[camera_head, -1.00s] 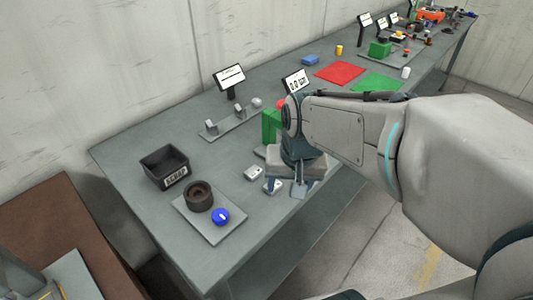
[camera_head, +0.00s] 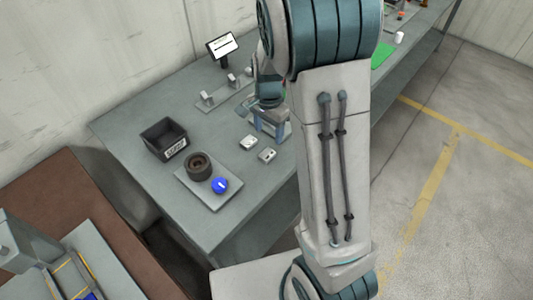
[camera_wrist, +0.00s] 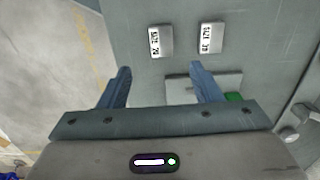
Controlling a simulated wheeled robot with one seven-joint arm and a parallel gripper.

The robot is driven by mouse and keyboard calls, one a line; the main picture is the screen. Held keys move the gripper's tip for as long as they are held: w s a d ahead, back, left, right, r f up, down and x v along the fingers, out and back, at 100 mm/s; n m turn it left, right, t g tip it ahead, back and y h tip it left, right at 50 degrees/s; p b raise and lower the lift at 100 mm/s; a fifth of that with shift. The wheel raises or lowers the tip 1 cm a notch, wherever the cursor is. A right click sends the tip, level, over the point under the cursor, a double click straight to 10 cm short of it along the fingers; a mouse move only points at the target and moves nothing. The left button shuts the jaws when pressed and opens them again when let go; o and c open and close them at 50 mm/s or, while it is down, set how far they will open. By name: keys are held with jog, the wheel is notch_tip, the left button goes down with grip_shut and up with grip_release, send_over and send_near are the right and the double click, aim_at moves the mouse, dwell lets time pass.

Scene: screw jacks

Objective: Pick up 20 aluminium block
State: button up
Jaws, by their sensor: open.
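Two small light-grey aluminium blocks with white labels lie apart on the grey table. One block (camera_head: 249,143) is farther from the front edge; in the wrist view it is on the right (camera_wrist: 210,37). The other block (camera_head: 267,155) is nearer the edge; in the wrist view it is on the left (camera_wrist: 160,41). Its label seems to read 20, but the print is small. My gripper (camera_wrist: 160,72) is open and empty, its fingers pointing towards the blocks without touching them. In the head view my gripper (camera_head: 269,128) is just behind the blocks, partly hidden by my arm.
A black bin (camera_head: 164,140) stands at the left. A plate (camera_head: 210,203) holds a dark ring (camera_head: 199,166) and a blue knob (camera_head: 219,186). A stand with small grey parts (camera_head: 207,103) and a sign (camera_head: 223,46) are behind.

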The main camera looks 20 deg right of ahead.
aim_at(267, 154)
jog(key=shift+a+f+p, duration=0.2)
jog(key=shift+f+p, duration=0.65)
jog(key=shift+f, duration=3.9)
jog(key=c, duration=1.1)
